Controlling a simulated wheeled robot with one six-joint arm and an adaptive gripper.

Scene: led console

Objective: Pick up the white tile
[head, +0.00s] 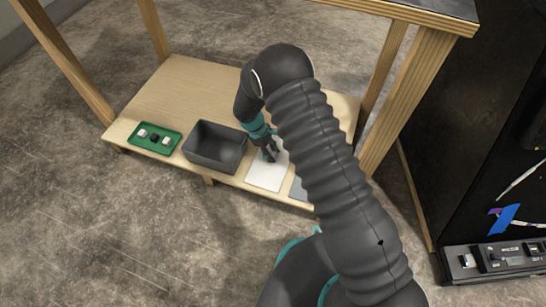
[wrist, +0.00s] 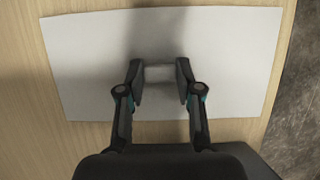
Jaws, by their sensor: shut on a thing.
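The white tile (wrist: 160,75) shows in the wrist view as a small pale block between my two fingertips, over a white sheet (wrist: 82,60). My gripper (wrist: 161,82) is shut on it, one finger on each side. The tile's colour is close to the sheet's, and I cannot tell whether it touches the sheet or is just above it. In the head view my gripper (head: 270,153) points down at the upper part of the white sheet (head: 266,176), and the tile cannot be made out there.
A dark grey bin (head: 215,150) stands on the wooden shelf (head: 185,90) left of the sheet. Further left is a green tray (head: 170,148) with small white and black pieces. A grey sheet (head: 297,190) lies to the right, partly behind my arm. Table legs (head: 385,75) frame the shelf.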

